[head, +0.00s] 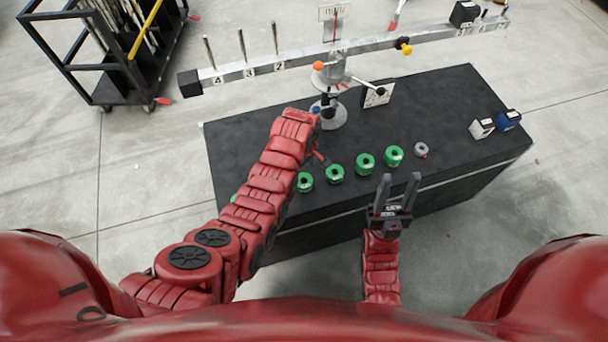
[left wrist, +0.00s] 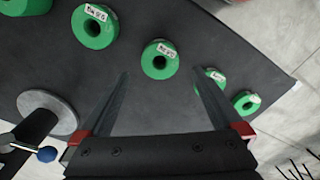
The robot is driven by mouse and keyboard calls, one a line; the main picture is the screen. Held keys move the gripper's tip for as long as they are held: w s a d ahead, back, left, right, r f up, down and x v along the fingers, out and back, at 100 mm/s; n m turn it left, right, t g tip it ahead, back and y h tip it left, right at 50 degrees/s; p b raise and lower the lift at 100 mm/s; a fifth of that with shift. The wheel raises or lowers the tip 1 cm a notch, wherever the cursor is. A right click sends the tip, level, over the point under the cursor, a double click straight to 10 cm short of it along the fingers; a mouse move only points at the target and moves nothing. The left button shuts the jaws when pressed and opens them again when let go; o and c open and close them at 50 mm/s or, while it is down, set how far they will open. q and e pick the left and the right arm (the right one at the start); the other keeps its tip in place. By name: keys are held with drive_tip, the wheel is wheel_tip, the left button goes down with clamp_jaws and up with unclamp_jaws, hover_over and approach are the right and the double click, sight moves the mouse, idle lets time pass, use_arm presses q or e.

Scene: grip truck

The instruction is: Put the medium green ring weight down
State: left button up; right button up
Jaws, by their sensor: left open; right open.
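Several green ring weights stand in a row on the black table; head view shows one (head: 365,163) mid-row and another (head: 304,182) beside my left arm. Their labels are too small to read, so I cannot tell which is medium. My left gripper (head: 318,155) is largely hidden behind its arm in the head view. In the left wrist view its fingers are open, with a green ring (left wrist: 160,60) on the table just beyond and between the tips, apparently not gripped. My right gripper (head: 400,180) is open and empty in front of the table's near edge.
The black table (head: 450,105) also bears a grey ring (head: 421,150), small white and blue blocks at right, and a balance stand (head: 333,115) with a long beam (head: 270,68) above. A black cart (head: 110,60) stands at back left. The table's right middle is clear.

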use_arm(q)
wheel_tip(320, 180, up, 6)
drive_tip(key=b, duration=0.1)
drive_tip(key=shift+r, duration=0.2)
